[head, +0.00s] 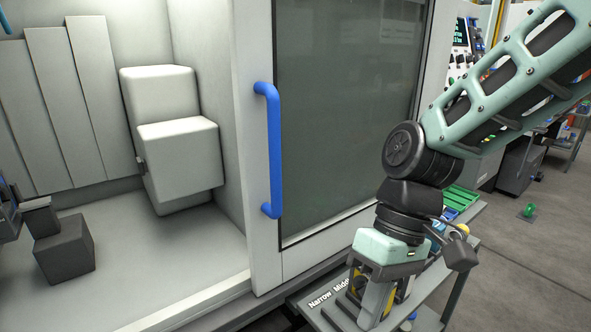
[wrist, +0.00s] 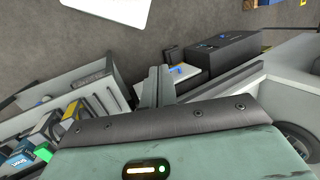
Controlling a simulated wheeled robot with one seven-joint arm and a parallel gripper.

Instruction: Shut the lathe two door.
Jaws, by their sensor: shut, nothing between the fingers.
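The lathe door (head: 340,110) is a pale sliding panel with a large dark window and a blue vertical handle (head: 275,150) on its left edge. It stands open, with the machine's interior exposed to its left. No label in view tells which lathe this is. My gripper (head: 372,318) points down to the right of the handle and apart from it, over a bench in front of the door. Its fingers are shut and empty; they also show in the wrist view (wrist: 156,88).
The grey bench (head: 425,318), with lettering reading "Narrow" and part of another word, stands below my gripper with small coloured items behind. Inside the machine are a pale block-shaped housing (head: 180,155) and a dark block (head: 65,250). Floor (head: 520,255) is open at the right.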

